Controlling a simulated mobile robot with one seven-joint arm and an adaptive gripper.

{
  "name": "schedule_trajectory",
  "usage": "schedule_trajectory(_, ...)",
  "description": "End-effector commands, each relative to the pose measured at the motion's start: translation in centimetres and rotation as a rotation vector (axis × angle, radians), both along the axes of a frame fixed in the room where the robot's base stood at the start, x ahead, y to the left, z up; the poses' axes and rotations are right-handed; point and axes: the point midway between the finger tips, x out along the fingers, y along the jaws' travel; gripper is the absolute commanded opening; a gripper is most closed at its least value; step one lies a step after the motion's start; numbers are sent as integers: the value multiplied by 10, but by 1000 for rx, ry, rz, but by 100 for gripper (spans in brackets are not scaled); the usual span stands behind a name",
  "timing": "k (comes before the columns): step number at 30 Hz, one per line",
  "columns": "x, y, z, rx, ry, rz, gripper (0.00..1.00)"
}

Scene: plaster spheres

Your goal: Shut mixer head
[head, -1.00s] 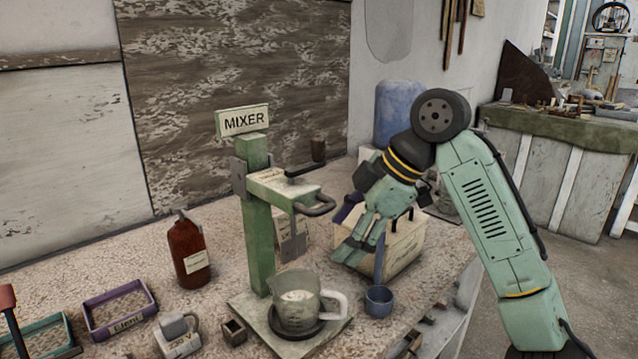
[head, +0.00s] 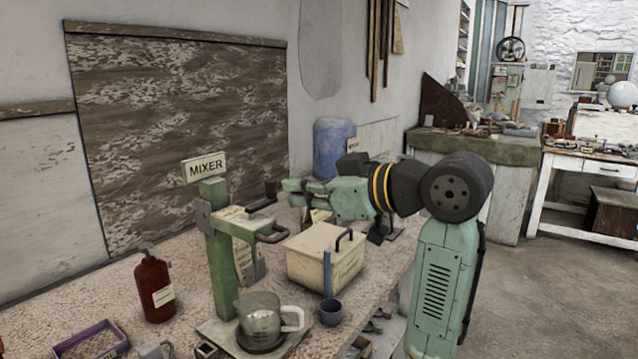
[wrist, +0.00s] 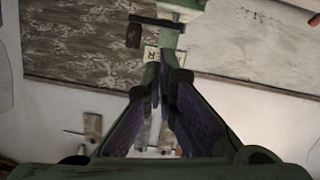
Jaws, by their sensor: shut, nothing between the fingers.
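The mixer (head: 218,245) is a green post with a MIXER sign (head: 204,168) on top. Its pale green head (head: 236,221) juts out to the right, with a curved handle (head: 273,235) at its end and a dark lever above. A clear jug (head: 262,318) stands on the mixer base below the head. My gripper (head: 286,190) is shut and empty, roughly level, pointing left. It appears higher than the handle and apart from it; the depth gap is unclear. In the wrist view, my fingertips (wrist: 165,85) meet below part of the mixer (wrist: 182,8) and its sign.
A cream box (head: 310,262) with a dark handle stands right of the mixer, below my arm. A blue drum (head: 333,147) stands behind.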

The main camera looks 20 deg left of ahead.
Motion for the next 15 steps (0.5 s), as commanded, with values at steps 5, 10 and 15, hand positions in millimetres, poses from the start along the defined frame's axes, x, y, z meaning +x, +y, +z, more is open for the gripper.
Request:
schedule_trajectory(5, 14, 37, -7, -1, 4, 3, 0)
schedule_trajectory(10, 19, 33, -32, 0, 2, -1, 0)
schedule_trajectory(15, 21, 32, -45, -1, 0, 0, 0)
